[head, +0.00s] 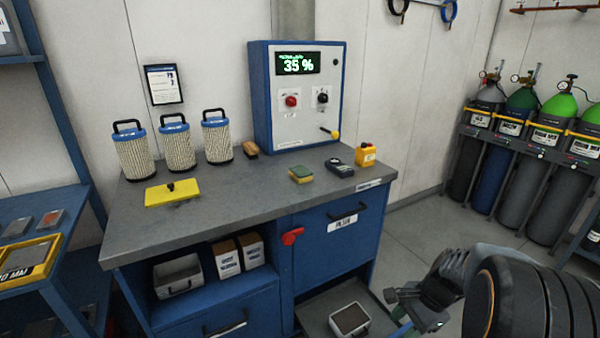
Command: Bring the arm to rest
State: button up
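My gripper (412,308) shows at the lower right, at the end of my dark arm. It is in front of the blue workbench (240,222), lower than its grey top and apart from it. The fingers are small and dark against the floor, so I cannot tell whether they are open or shut. I see nothing clearly held in them. My arm reaches in from the right edge and hides part of the floor.
A grey tray (318,305) with a small bin (349,319) sits low near my gripper. Gas cylinders (515,160) stand at right. Floor (425,215) between is clear.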

jog(key=s+a+r+n+t+h+p, duration=0.1)
jog(key=a+r+n+t+h+p, duration=0.1)
jog(key=a+r+n+p, duration=0.2)
jog(key=s+a+r+n+t+h+p, duration=0.1)
jog(key=s+a+r+n+h+p, duration=0.1)
jog(key=a+r+n+p, duration=0.2)
notch_tip(320, 180, up, 12)
jog(key=a+n, duration=0.3)
jog(key=n, duration=0.4)
jog(key=shift+s+f+n+t+h, duration=0.2)
jog(key=shift+s+n+t+h, duration=0.1)
jog(key=shift+t, duration=0.1)
